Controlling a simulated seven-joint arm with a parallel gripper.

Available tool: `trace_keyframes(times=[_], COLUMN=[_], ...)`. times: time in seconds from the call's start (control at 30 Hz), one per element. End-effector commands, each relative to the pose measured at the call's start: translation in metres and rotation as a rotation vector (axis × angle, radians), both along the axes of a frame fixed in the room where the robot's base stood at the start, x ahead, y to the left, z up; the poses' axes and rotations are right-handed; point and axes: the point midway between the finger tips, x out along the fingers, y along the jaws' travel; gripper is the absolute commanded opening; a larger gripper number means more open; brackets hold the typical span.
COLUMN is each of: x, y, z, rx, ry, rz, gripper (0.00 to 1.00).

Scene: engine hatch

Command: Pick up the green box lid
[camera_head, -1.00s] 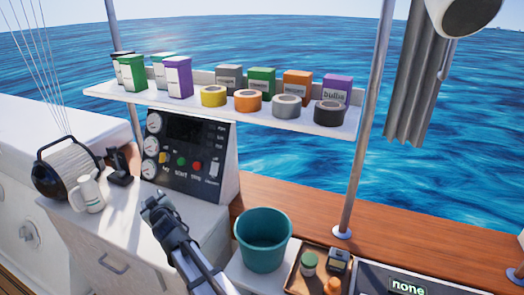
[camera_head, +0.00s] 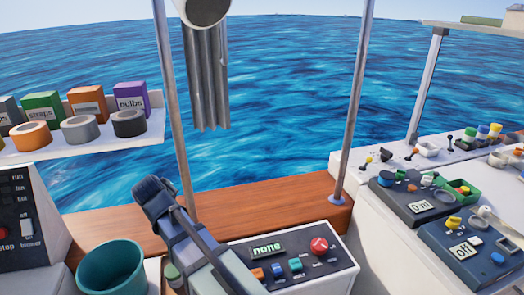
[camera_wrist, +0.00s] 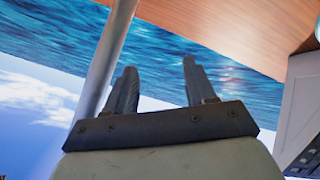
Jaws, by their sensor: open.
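My gripper (camera_head: 152,192) is in the middle left of the head view, raised in front of the wooden ledge. In the wrist view my gripper (camera_wrist: 160,78) has its two fingers apart with nothing between them. An open green box (camera_head: 460,190) with small coloured items in it sits on the right-hand counter, far from my gripper. A flat green piece (camera_head: 482,21) lies on the high shelf at the top right; I cannot tell whether it is the lid. A green carton labelled straps (camera_head: 42,104) stands on the left shelf.
A teal bucket (camera_head: 112,270) stands at lower left. A panel reading none (camera_head: 290,262) is right of my arm. Metal poles (camera_head: 352,110) rise from the wooden ledge (camera_head: 265,222). The right counter is crowded with controls, including a panel reading off (camera_head: 470,250).

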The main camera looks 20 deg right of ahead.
Motion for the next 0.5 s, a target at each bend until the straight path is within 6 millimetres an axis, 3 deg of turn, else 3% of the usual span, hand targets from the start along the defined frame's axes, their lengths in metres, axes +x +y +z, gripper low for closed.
trace_keyframes(times=[0.03, 0.2, 0.33, 0.5], x=[-0.01, -0.035, -0.049, -0.052], y=[-0.033, -0.115, -0.166, -0.219], z=[-0.003, -0.009, -0.01, -0.004], rx=[-0.015, -0.049, -0.038, 0.023], ry=[0.041, 0.18, 0.261, 0.312], rz=[-0.042, -0.152, -0.225, -0.304], gripper=[0.55, 0.55, 0.55, 0.55])
